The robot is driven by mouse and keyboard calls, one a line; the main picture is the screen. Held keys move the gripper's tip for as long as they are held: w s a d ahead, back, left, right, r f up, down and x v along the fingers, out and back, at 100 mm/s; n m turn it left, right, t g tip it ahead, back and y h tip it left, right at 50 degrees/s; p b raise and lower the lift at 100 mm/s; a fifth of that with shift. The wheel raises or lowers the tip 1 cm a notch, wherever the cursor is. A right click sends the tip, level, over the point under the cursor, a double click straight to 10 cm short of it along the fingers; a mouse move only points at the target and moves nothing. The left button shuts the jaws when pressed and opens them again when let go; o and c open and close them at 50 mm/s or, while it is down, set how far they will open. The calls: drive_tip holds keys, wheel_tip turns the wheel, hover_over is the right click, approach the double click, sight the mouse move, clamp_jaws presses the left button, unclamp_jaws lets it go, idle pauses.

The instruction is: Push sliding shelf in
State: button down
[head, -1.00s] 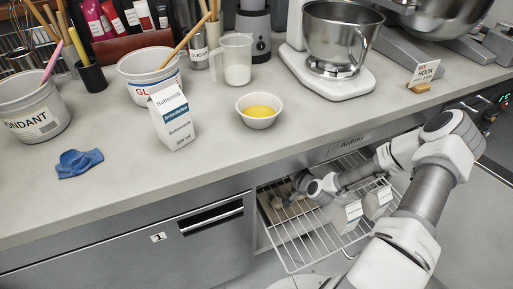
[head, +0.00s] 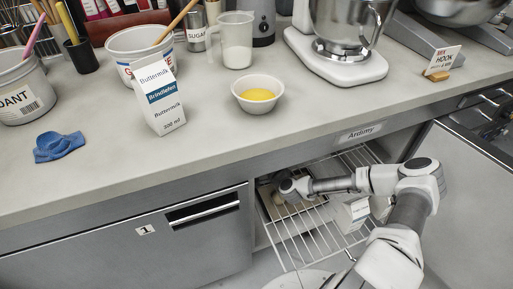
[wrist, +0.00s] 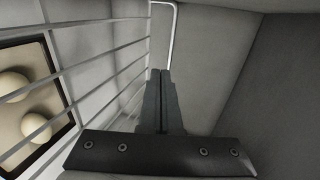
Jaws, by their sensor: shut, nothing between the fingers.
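The sliding shelf (head: 291,242) is a wire rack that sticks out from the open compartment under the counter. It also shows in the wrist view as wires along the left (wrist: 98,66). My arm reaches over the shelf into the compartment, but my fingertips are hard to make out in the head view. In the wrist view my gripper (wrist: 160,74) is shut and empty, beside the wires and near a bent rod of the frame (wrist: 175,32). I cannot tell whether it touches the shelf.
A dark-rimmed tray with pale round pieces (wrist: 37,127) shows beyond the wires. A white box (head: 354,211) shows by the shelf, partly behind my arm. The counter (head: 330,112) overhead bears a buttermilk carton (head: 158,98), a bowl (head: 258,97) and a mixer (head: 335,62).

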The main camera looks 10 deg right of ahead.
drive_tip(key=x, duration=0.2)
drive_tip(key=b+x, duration=0.1)
drive_tip(key=x, duration=0.2)
drive_tip(key=shift+w+a+r+b, duration=0.1)
drive_tip(key=shift+w+r+b, duration=0.1)
drive_tip(key=shift+w+b, duration=0.25)
drive_tip(key=shift+w, duration=0.5)
drive_tip(key=shift+r, duration=0.1)
drive_tip(key=shift+w, duration=0.1)
